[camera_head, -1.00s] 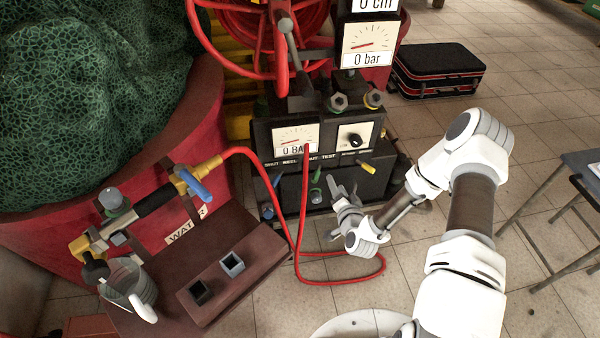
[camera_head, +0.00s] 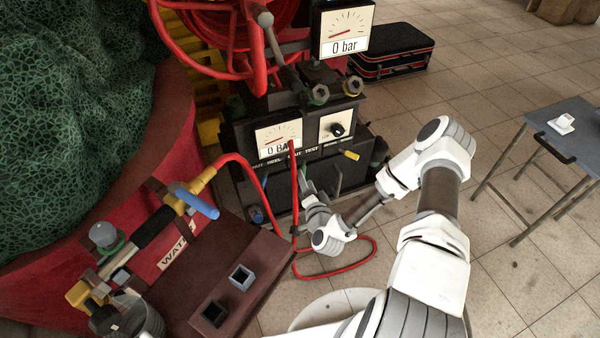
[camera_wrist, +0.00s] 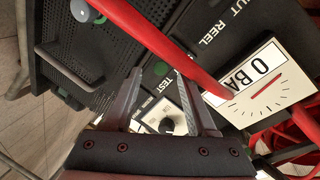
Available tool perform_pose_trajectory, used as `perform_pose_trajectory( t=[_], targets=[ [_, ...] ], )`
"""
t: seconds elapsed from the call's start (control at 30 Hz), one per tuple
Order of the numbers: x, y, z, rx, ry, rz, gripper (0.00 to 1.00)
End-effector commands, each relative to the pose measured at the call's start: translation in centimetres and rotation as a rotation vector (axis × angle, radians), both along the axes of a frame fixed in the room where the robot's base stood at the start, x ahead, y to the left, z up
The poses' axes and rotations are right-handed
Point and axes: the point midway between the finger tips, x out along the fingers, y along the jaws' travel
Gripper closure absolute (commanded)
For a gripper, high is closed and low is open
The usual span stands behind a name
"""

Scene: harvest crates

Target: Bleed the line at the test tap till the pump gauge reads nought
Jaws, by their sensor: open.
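The pump unit's gauge (camera_head: 279,140) reads 0 BAR with its needle low. It also shows upside down in the wrist view (camera_wrist: 262,83). The upper gauge (camera_head: 345,32) reads 0 bar. The TEST label (camera_head: 311,149) is on the pump front, and my gripper (camera_head: 308,188) is just below it. In the wrist view my gripper (camera_wrist: 162,88) is open, with nothing seen held between its fingers. A round grey-green knob (camera_wrist: 82,10) shows at the top left there. I cannot tell whether it is the test tap. My gripper hides part of the pump's lower front in the head view.
A red hose (camera_head: 293,215) hangs before the pump and loops on the floor; it crosses close to my fingers. A dial (camera_head: 338,129) and yellow lever (camera_head: 351,155) are on the pump's right. A blue-handled valve (camera_head: 195,201) is at left. A grey table (camera_head: 575,135) stands right.

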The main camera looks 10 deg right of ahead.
Motion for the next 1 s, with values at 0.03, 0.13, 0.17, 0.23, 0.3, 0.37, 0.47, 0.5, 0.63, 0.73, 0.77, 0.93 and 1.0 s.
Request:
perform_pose_trajectory(
  t=[0.03, 0.13, 0.17, 0.23, 0.3, 0.37, 0.47, 0.5, 0.63, 0.73, 0.77, 0.93, 1.0],
  targets=[
    [0.9, 0.0, -0.4, -0.001, -0.005, 0.000, 0.43],
    [2.5, 0.1, -0.8, 0.000, -0.003, -0.001, 0.43],
    [2.9, 0.1, -0.8, 0.000, -0.003, -0.001, 0.43],
    [3.7, 0.1, -1.0, 0.000, -0.003, 0.002, 0.43],
    [4.4, 0.1, -1.1, -0.001, -0.002, 0.000, 0.43],
    [4.7, 0.2, -1.1, -0.001, -0.001, 0.001, 0.43],
    [5.0, 0.2, -1.1, 0.000, 0.000, 0.001, 0.43],
    [5.0, 0.2, -1.1, 0.000, 0.000, 0.001, 0.43],
    [5.0, 0.2, -1.1, 0.000, 0.000, 0.001, 0.43],
    [5.0, 0.2, -1.1, 0.000, 0.000, 0.001, 0.54],
    [5.0, 0.2, -1.1, 0.000, 0.000, 0.001, 0.59],
    [4.9, 0.2, -1.1, 0.000, 0.000, 0.001, 0.90],
    [4.9, 0.2, -1.1, 0.000, 0.000, 0.001, 1.00]
  ],
)
